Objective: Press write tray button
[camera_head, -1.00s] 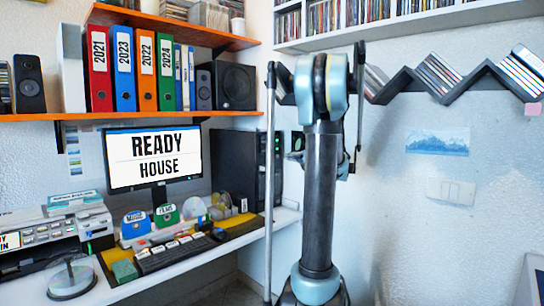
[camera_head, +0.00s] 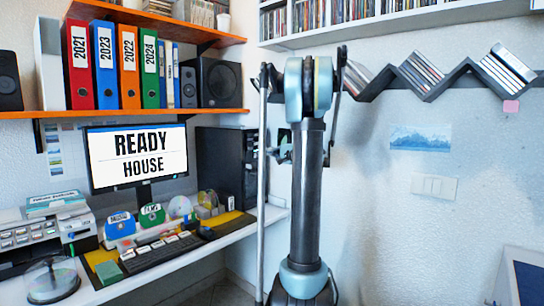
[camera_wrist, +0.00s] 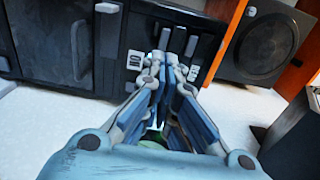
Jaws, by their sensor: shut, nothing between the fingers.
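A black computer tower (camera_head: 222,168) stands at the right end of the desk in the head view, partly hidden by my arm. In the wrist view, a black case front (camera_wrist: 75,45) fills the upper left and appears rotated. It has grey bars and small white-marked panels (camera_wrist: 135,60). My gripper (camera_wrist: 165,62) is shut and empty, with its fingertips in front of this case front. I cannot tell whether they touch it. I cannot pick out the write tray button for certain. In the head view my gripper cannot be made out clearly.
A monitor (camera_head: 137,157) reading READY HOUSE, a keyboard (camera_head: 155,255) and disc boxes (camera_head: 120,224) share the desk. An orange shelf (camera_head: 215,111) with binders and a speaker (camera_head: 219,83) is above.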

